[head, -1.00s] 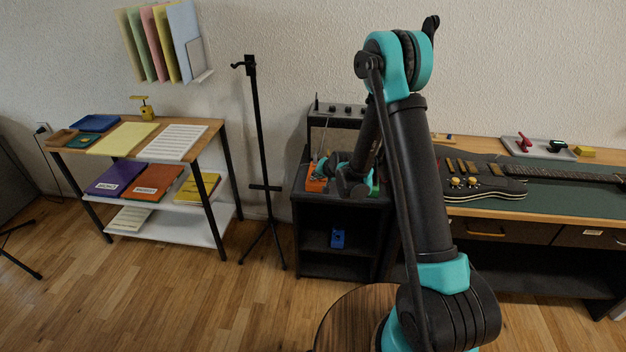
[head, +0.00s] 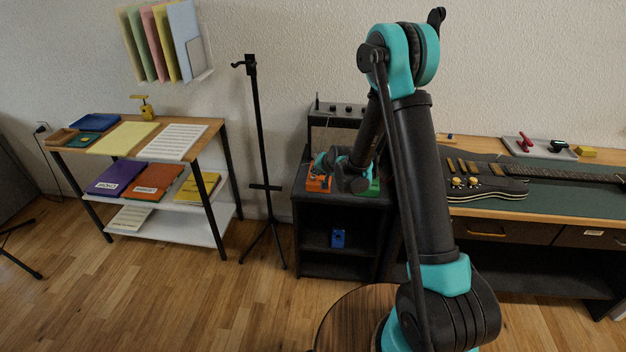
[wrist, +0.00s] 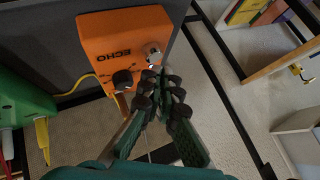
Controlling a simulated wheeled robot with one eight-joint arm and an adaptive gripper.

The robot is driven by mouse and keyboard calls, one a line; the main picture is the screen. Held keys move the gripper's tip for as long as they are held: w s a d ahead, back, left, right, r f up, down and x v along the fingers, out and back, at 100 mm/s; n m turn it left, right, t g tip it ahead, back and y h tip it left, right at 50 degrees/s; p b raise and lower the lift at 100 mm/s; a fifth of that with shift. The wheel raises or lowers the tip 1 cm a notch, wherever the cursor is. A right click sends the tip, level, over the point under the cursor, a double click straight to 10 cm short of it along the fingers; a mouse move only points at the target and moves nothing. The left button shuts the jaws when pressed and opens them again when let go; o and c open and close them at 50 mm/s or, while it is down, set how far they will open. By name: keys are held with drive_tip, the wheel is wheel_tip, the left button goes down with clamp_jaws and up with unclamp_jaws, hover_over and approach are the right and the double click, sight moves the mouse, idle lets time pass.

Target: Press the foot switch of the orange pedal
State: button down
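The orange pedal (wrist: 118,40), marked ECHO, fills the upper middle of the wrist view. It has a round silver foot switch (wrist: 152,52) near its right edge and a dark knob (wrist: 122,78) at a lower corner. My gripper (wrist: 161,76) has its fingertips together just below the silver switch in the picture, holding nothing. I cannot tell whether they touch the pedal. In the head view the orange pedal (head: 318,185) sits on top of a black cabinet (head: 313,262), partly hidden by my gripper and wrist.
A blue pedal (head: 338,238) is on the cabinet's lower shelf. An amplifier (head: 338,114) stands behind. A black stand (head: 259,140) is to the left.

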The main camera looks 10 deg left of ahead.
drive_tip(key=shift+d+r, duration=0.1)
drive_tip(key=shift+r, duration=2.05)
